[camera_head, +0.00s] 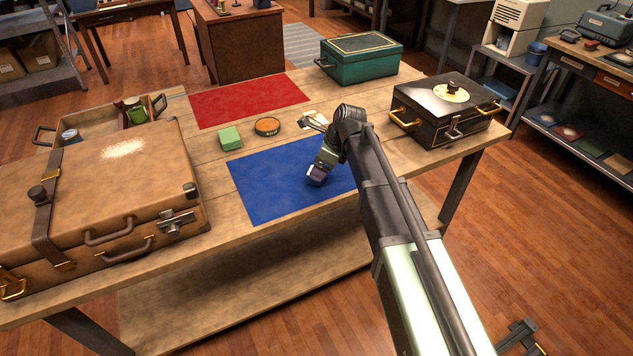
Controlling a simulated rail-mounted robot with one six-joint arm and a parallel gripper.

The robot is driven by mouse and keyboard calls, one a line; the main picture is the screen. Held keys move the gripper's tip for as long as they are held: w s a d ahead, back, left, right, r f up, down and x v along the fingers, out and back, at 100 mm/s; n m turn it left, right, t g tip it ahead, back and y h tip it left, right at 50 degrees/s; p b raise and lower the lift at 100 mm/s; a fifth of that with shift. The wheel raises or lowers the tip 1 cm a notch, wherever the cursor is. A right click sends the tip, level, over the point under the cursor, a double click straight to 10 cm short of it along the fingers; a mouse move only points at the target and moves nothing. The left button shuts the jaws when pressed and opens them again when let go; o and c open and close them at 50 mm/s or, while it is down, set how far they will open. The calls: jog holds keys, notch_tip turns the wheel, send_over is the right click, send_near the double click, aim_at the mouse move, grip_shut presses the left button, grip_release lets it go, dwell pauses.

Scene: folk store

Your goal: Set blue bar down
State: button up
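My gripper (318,174) points down over the right part of the blue mat (265,190) on the wooden table. A small pale and dark bluish shape shows at its fingertips. It is too small to tell whether this is the blue bar, a finger or a shadow. The fingers are too small and too hidden to tell whether they are open or shut. No blue bar can be clearly made out elsewhere on the table. My arm covers the right edge of the blue mat.
A green block (230,138) and a round orange-brown tin (267,126) stand behind the blue mat. A red mat (245,100) lies farther back. A brown suitcase (100,205) fills the left. A green case (360,62) and a black case (440,108) stand right.

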jog(key=b+x, duration=0.1)
jog(key=x, duration=0.1)
jog(key=b+x, duration=0.1)
jog(key=x, duration=0.1)
jog(key=shift+s+d+f, duration=0.1)
jog(key=shift+d+f, duration=0.05)
jog(key=shift+d, duration=0.05)
jog(key=shift+r, duration=0.25)
jog(key=shift+c, duration=0.5)
jog(key=c, duration=1)
jog(key=shift+o, duration=0.2)
jog(key=shift+r, duration=0.1)
notch_tip(320, 180, up, 20)
jog(key=p, duration=2)
